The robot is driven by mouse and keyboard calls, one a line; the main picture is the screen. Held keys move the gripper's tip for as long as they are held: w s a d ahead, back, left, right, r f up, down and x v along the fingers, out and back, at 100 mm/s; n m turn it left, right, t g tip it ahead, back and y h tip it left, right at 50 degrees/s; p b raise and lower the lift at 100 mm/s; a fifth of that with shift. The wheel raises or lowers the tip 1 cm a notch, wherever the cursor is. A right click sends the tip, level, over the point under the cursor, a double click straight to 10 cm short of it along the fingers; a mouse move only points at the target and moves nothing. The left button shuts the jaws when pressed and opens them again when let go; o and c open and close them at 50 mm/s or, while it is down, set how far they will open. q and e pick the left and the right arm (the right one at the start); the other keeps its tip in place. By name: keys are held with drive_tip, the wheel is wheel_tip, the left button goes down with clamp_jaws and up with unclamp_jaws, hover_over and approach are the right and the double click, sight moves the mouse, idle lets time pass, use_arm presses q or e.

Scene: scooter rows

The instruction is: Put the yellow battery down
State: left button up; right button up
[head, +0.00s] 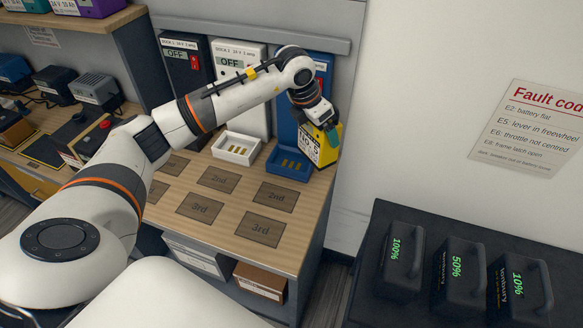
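The yellow battery (322,153) has a printed label with dark figures on its face. It is at the right end of the wooden bench, beside and partly above the blue cradle (289,165). My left gripper (322,121) points down and is shut on its upper part. One finger shows at the battery's right side; the other is hidden. I cannot tell whether the battery's bottom touches the bench. My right gripper is out of view.
A white cradle (237,148) stands left of the blue one, both empty. Black, white and blue dock units (287,115) stand behind; two read OFF. Marked squares (262,229) on the bench are bare. Several black batteries (459,276) stand on a dark surface at right.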

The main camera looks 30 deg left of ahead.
use_arm(q)
drive_tip(key=w+a+n+y, duration=0.2)
drive_tip(key=a+n+y, duration=0.1)
drive_tip(key=a+n, duration=0.45)
wheel_tip(320, 180, down, 10)
drive_tip(key=a+p, duration=0.1)
drive_tip(key=shift+a+r, duration=0.15)
drive_tip(key=shift+a, duration=0.2)
drive_tip(key=o, duration=1.7)
drive_tip(key=shift+s+f, duration=0.1)
drive_tip(key=shift+f, duration=0.1)
drive_tip(key=shift+o, duration=0.2)
drive_tip(key=shift+s+r, duration=0.1)
